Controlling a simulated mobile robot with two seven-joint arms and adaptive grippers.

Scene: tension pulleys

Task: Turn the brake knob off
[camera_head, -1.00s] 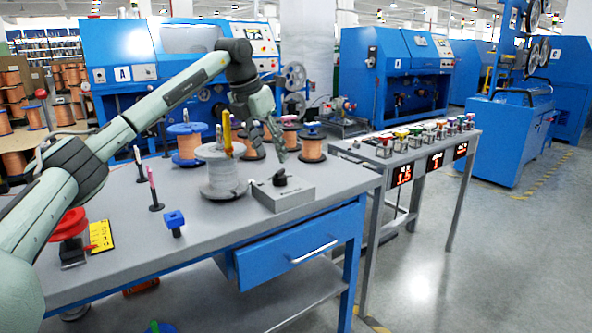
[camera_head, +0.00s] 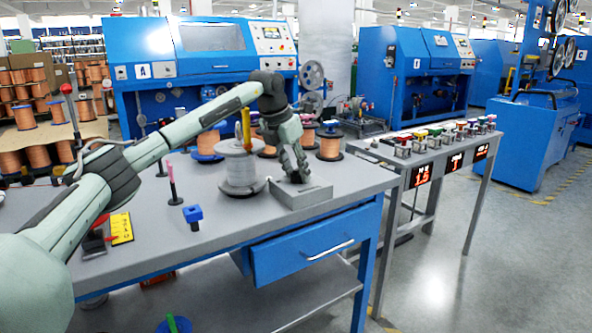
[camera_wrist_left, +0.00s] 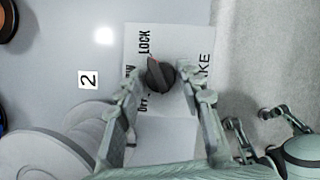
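The brake knob (camera_wrist_left: 160,76) is black with a small orange mark and sits on a pale grey box (camera_head: 303,195) at the table's right end. In the left wrist view, the printed words LOCK and OFF and part of another word surround it. The orange mark is on the knob's LOCK side. My left gripper (camera_wrist_left: 167,92) is open, pointing down over the box, with one finger on each side of the knob and visible gaps. In the head view the gripper mostly hides the knob. My right gripper (camera_wrist_left: 254,120) shows beyond the table edge, fingers apart and empty.
A large grey-white spool (camera_head: 240,172) stands close left of the box, with a yellow upright piece on it. Copper spools (camera_head: 330,146) stand behind. A blue-topped post (camera_head: 193,215) stands in front. A side table (camera_head: 400,160) with several small switches is at right.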

